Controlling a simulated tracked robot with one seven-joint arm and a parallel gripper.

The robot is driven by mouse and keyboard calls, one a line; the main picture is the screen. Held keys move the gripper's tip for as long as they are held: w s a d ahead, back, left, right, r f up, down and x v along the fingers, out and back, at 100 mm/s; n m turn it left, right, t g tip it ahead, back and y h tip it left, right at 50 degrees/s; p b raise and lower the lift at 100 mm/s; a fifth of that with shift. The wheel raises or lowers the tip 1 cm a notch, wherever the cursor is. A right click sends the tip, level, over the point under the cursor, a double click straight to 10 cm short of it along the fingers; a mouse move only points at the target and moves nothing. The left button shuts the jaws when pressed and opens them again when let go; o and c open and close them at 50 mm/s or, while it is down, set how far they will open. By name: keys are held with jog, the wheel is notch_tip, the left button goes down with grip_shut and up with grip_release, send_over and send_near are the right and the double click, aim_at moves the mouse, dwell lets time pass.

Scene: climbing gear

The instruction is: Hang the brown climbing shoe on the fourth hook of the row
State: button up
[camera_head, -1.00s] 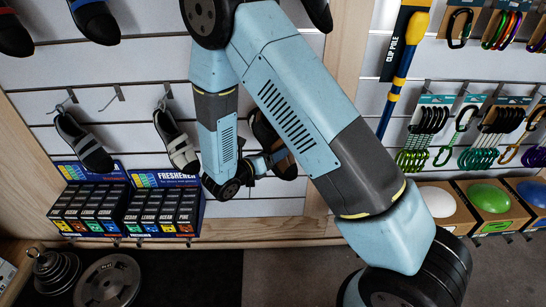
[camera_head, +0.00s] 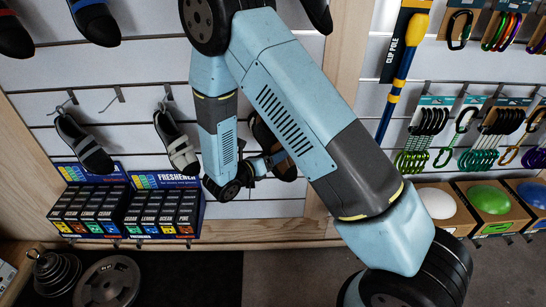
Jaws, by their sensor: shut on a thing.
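The brown climbing shoe (camera_head: 284,167) hangs toe down in front of the white slatted wall, mostly hidden behind my arm. Its brown and black sides show to the right of my wrist. My gripper (camera_head: 268,163) is at the shoe, shut on it, with the fingers partly hidden. In the hook row, the hook at far left (camera_head: 66,104) carries a black and grey shoe (camera_head: 82,146). The second hook (camera_head: 113,98) is bare. The third carries a grey and black shoe (camera_head: 176,143). The fourth hook is hidden behind my arm, so I cannot tell whether the brown shoe touches it.
Freshener boxes (camera_head: 127,210) stand below the shoes at left. More shoes (camera_head: 95,22) hang above. A wooden post (camera_head: 342,45) stands right of the shoe row. Beyond it hang a clip pole (camera_head: 402,70) and carabiners (camera_head: 427,130). Weight plates (camera_head: 107,281) lie at lower left.

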jog(key=o, duration=1.3)
jog(key=v, duration=1.3)
jog(key=shift+s+a, duration=0.2)
jog(key=shift+a, duration=0.15)
jog(key=s+d+r+m+g+y, duration=0.3)
jog(key=d+r+m+g, duration=0.7)
jog(key=d+r+m, duration=0.85)
jog(key=s+d+r+m+t+y, duration=0.4)
jog(key=s+d+r+m+y, duration=0.5)
jog(key=s+r+m, duration=0.3)
jog(key=shift+s+d+r+m, duration=0.25)
jog(key=shift+s+d+m, duration=0.35)
jog(key=shift+m, duration=0.55)
